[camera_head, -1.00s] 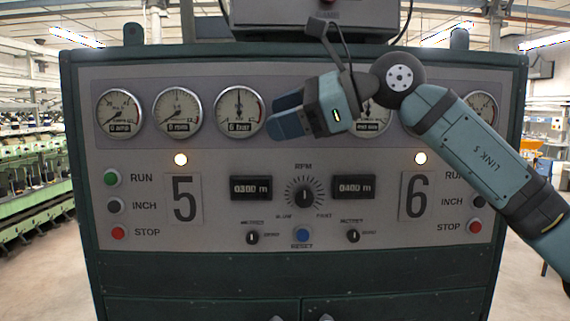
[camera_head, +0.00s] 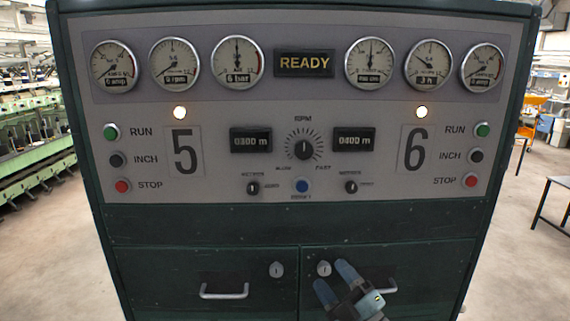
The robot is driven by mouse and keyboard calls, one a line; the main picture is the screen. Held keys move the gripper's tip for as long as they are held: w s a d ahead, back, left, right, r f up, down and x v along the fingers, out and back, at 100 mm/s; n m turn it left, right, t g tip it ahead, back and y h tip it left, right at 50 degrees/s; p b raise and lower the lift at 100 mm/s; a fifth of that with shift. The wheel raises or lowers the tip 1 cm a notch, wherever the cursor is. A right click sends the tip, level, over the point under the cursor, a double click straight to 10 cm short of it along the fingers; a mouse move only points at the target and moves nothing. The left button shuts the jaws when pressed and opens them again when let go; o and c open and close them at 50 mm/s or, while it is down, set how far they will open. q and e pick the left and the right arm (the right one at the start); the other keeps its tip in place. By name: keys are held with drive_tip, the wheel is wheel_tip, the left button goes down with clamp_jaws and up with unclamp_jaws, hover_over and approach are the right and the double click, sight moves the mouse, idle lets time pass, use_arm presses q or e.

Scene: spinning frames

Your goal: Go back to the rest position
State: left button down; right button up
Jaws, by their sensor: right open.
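My right gripper (camera_head: 336,284) shows at the bottom of the head view, right of the middle. Its two blue fingers point up and to the left, with a gap between them, and hold nothing. It is in front of the cabinet's lower right door (camera_head: 420,262) and partly covers that door's handle. Whether it touches the door I cannot tell. The control panel (camera_head: 300,215) above it is fully clear of my arm. My left gripper is not in view.
The panel carries several gauges (camera_head: 238,62), a READY display (camera_head: 304,63), a central RPM knob (camera_head: 303,148), a blue reset button (camera_head: 302,186) and run, inch and stop buttons on both sides. Open floor (camera_head: 50,250) lies left of the cabinet. A dark table (camera_head: 555,195) stands at the right.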

drive_tip(key=s+d+f+m+g+h, duration=0.1)
drive_tip(key=s+d+f+m+h, duration=0.2)
drive_tip(key=f, duration=0.4)
drive_tip(key=s+d+f+m+g+h, duration=0.1)
drive_tip(key=s+f+m+h, duration=0.2)
drive_tip(key=s+f+m, duration=0.3)
drive_tip(key=s+d+f+m+h, duration=0.2)
drive_tip(key=d+f+m+h, duration=0.1)
drive_tip(key=f, duration=0.5)
drive_tip(key=s+d+f+m+g+h, duration=0.2)
drive_tip(key=s+f+m+g, duration=0.3)
drive_tip(key=s+f, duration=0.6)
drive_tip(key=s+d+p, duration=0.1)
drive_tip(key=s, duration=0.3)
drive_tip(key=shift+f, duration=0.2)
drive_tip(key=shift+c, duration=1.4)
drive_tip(key=shift+w+d, duration=0.1)
drive_tip(key=shift+d, duration=0.05)
